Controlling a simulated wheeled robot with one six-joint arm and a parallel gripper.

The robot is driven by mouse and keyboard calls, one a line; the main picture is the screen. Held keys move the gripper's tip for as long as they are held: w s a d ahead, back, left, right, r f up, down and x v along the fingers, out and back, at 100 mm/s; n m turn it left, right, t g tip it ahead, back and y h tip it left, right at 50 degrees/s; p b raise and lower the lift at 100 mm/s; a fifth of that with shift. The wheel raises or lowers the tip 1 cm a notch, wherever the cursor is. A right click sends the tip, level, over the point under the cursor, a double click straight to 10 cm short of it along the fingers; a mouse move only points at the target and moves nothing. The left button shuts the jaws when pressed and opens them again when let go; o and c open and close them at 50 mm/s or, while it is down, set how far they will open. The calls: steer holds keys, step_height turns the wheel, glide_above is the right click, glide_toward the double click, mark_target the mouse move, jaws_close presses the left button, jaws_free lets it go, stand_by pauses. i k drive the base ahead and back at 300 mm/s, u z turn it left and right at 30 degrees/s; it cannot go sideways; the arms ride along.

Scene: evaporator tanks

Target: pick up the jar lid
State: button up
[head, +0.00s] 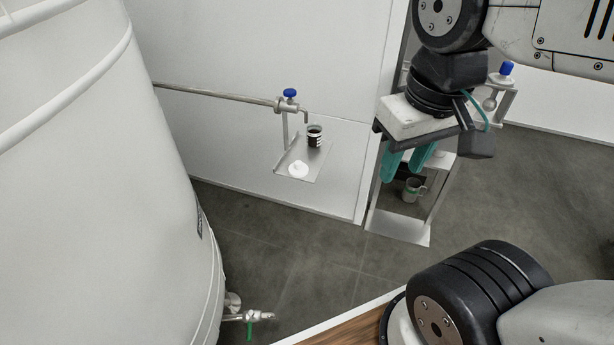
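A small white round piece (298,170), which looks like the jar lid, lies on the metal shelf (311,172) near its front left corner. A dark jar (314,136) with a pale label stands behind it on the same shelf, under a tap. My gripper (403,172) hangs to the right of that shelf with its two teal fingers pointing down. The fingers are apart with nothing seen between them, and the lid is well to their left. My gripper's body hides part of what is behind it.
A pipe with a blue-handled tap (290,94) runs above the shelf. A mug (413,189) stands on another metal stand (399,226) behind and below my gripper. A large white tank (100,190) fills the left, with a green-handled valve (249,328) low down. Open floor lies between.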

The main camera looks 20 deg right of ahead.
mark_target(297, 170)
steer(key=u, duration=0.9)
steer(key=i, duration=0.5)
steer(key=z, duration=0.05)
